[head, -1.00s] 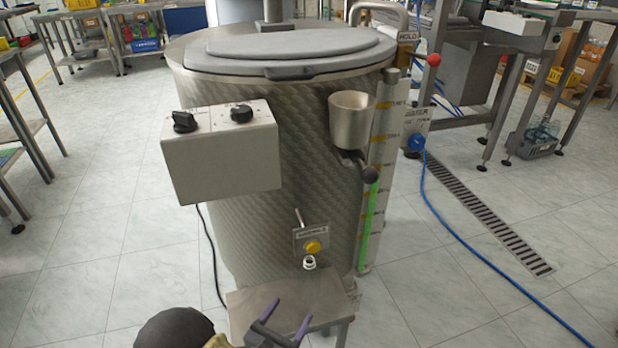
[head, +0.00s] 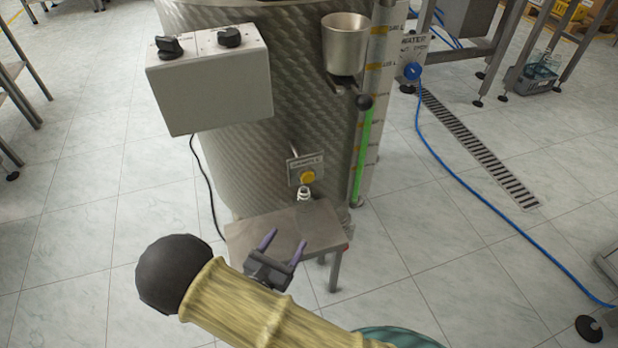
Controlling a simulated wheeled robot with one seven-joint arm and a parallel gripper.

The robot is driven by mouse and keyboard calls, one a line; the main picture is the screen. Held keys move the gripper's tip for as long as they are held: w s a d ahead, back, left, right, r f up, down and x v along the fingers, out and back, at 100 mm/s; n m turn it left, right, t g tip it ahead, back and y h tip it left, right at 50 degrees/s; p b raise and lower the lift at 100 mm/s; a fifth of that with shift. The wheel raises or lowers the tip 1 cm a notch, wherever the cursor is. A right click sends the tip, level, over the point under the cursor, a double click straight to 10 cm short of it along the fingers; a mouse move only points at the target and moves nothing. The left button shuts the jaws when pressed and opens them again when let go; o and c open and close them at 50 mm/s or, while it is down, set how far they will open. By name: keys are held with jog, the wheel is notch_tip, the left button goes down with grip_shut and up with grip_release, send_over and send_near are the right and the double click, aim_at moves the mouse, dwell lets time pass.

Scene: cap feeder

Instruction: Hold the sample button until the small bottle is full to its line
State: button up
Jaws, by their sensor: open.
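The sample button (head: 308,177) is a yellow round button on a small labelled plate (head: 291,165), low on the front of the steel tank (head: 250,150). A small pale, shiny piece (head: 304,194) shows just below it; I cannot tell whether it is the spout or the small bottle's neck. No liquid level or fill line can be made out there. My gripper (head: 283,246) is open and empty, with two purple fingers pointing up the picture towards the tank. It is lower in the picture than the button and apart from it.
A small steel stand (head: 255,228) is below the button. A grey control box (head: 210,85) with two black knobs, a steel cup (head: 346,42) and a green level gauge (head: 363,155) are on the tank. A blue hose (head: 445,205) crosses the floor at right.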

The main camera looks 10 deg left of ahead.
grip_shut()
dwell(1.5)
